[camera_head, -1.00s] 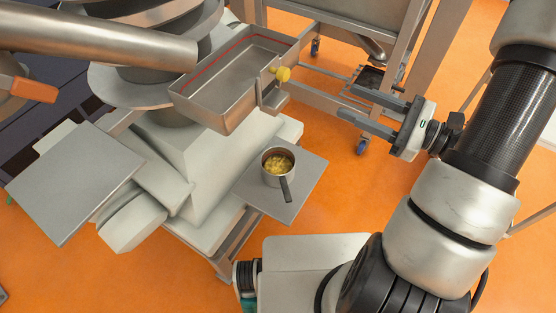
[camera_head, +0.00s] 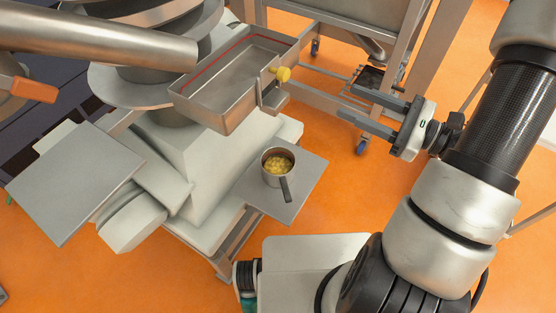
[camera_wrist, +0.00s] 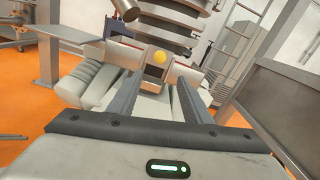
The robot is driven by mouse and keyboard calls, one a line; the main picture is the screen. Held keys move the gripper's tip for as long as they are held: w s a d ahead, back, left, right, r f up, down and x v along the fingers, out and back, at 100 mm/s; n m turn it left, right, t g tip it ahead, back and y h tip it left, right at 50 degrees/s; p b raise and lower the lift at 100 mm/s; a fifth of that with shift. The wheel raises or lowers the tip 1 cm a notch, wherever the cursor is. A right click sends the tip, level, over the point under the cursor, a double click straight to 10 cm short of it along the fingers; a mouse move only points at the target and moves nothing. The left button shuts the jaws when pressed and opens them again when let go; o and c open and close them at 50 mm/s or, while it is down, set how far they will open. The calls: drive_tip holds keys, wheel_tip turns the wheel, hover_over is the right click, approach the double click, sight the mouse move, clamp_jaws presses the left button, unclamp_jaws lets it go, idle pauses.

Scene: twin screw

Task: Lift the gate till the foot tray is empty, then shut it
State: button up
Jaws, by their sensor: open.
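The foot tray (camera_head: 210,107) is an open metal trough with a red line inside its wall. Its visible floor is bare grey. The gate (camera_head: 267,84) is a small metal plate at its right end, with a yellow knob (camera_head: 283,74). The knob also shows in the wrist view (camera_wrist: 160,57), ahead of my fingers. Whether the gate is raised or fully down, I cannot tell. My gripper (camera_head: 346,101) is open and empty, to the right of the knob and apart from it. A pot (camera_head: 279,181) below the tray holds yellow pieces.
The pot stands on a grey plate (camera_head: 300,200) with its handle toward the front. A wide grey panel (camera_head: 70,185) lies at the left. A metal frame (camera_head: 425,50) on castors stands behind my gripper. Orange floor is clear between pot and arm.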

idle(0.4)
drive_tip(key=m+b, duration=0.5)
approach(288, 77)
drive_tip(key=x, duration=1)
drive_tip(key=shift+w+a, duration=0.1)
drive_tip(key=shift+a, duration=0.1)
clamp_jaws()
